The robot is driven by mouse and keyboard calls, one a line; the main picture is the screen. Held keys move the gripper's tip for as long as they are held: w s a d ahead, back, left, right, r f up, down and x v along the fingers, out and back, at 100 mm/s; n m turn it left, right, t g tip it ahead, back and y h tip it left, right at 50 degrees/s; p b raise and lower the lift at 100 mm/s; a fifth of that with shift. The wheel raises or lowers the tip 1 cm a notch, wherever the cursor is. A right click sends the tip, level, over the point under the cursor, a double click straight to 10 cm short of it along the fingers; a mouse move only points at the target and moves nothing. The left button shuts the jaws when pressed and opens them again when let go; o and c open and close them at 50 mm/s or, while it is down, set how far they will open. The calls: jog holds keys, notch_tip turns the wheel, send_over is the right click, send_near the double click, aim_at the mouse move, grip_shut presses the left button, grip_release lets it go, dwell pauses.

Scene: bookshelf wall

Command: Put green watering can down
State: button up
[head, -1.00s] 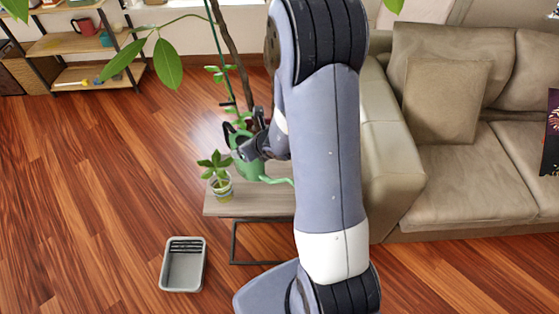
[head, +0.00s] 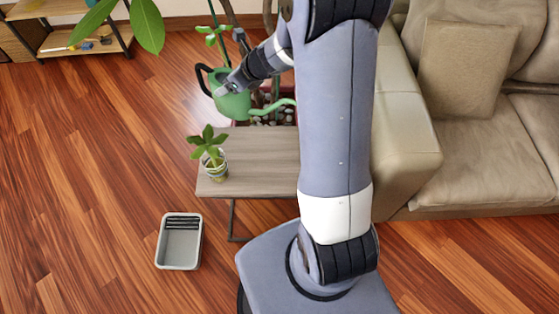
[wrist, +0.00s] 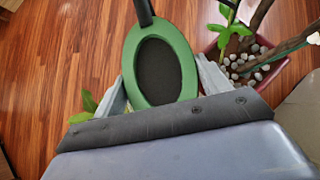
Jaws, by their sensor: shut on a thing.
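The green watering can (head: 233,100) has a black handle on its left and a curved green spout to its right. My gripper (head: 228,88) is shut on it and holds it in the air, over the far end of the small wooden side table (head: 262,160). In the wrist view the can's oval green rim and dark opening (wrist: 166,68) show between the two fingers of my gripper (wrist: 163,85). Whether the can's base touches anything is hard to tell, but it appears raised.
A small potted plant (head: 213,163) stands at the table's left edge. A grey tray (head: 180,247) lies on the floor in front. A large plant pot with pebbles (wrist: 245,62) stands behind the table, and a beige sofa (head: 410,155) is to the right. The table's middle is bare.

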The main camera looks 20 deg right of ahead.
aim_at(245, 101)
jog(key=f+n+g+y+b, duration=0.1)
jog(key=n+b, duration=0.1)
jog(key=b, duration=0.1)
jog(key=s+f+n+g+y+b, duration=0.1)
jog(key=f+n+b, duration=0.1)
jog(key=b, duration=0.1)
jog(key=s+d+f+n+g+y+b, duration=0.1)
jog(key=f+n+b, duration=0.1)
jog(key=b, duration=0.2)
jog(key=shift+g, duration=0.3)
jog(key=shift+s+d+f+b, duration=0.25)
jog(key=shift+s+d+b, duration=0.15)
jog(key=shift+d+b, duration=0.1)
jog(key=shift+s+f, duration=0.1)
jog(key=shift+f, duration=0.15)
notch_tip(245, 101, down, 10)
jog(key=b, duration=0.1)
jog(key=shift+r+b, duration=0.25)
jog(key=shift+b, duration=0.1)
jog(key=shift+f, duration=0.1)
jog(key=o, duration=2)
